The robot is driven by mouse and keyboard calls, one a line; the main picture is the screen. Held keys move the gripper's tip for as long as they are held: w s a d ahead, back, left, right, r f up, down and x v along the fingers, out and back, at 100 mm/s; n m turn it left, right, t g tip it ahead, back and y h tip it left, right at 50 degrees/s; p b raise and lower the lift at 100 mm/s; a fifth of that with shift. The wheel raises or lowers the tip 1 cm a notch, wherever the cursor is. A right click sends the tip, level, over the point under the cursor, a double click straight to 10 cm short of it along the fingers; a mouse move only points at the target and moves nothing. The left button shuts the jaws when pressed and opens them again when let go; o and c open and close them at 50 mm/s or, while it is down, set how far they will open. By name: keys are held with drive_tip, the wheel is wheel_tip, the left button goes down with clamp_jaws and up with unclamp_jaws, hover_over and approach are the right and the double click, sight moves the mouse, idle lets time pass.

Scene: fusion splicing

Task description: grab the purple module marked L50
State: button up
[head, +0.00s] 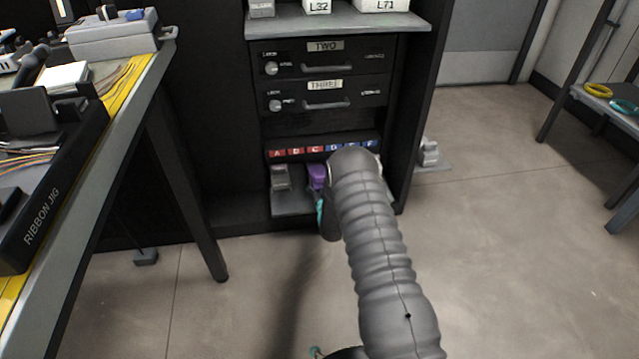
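A purple module (317,174) sits in the low shelf bay of the dark cabinet, under the row of letter labels. It is partly covered by my arm, and no L50 marking can be read on it. My arm reaches down to this bay. Only a dark end part with a teal edge, likely my gripper (325,214), shows just below and in front of the purple module. Its fingers are hidden behind the arm, so I cannot tell whether they are open or touch the module.
A grey module (280,178) stands left of the purple one on the bay's tray (289,203). Drawers TWO (325,62) and THREE (325,93) are closed above. A workbench with a ribbon jig (50,200) is at left. Open floor (510,220) lies at right.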

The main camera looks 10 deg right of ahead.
drive_tip(key=shift+c, duration=1.3)
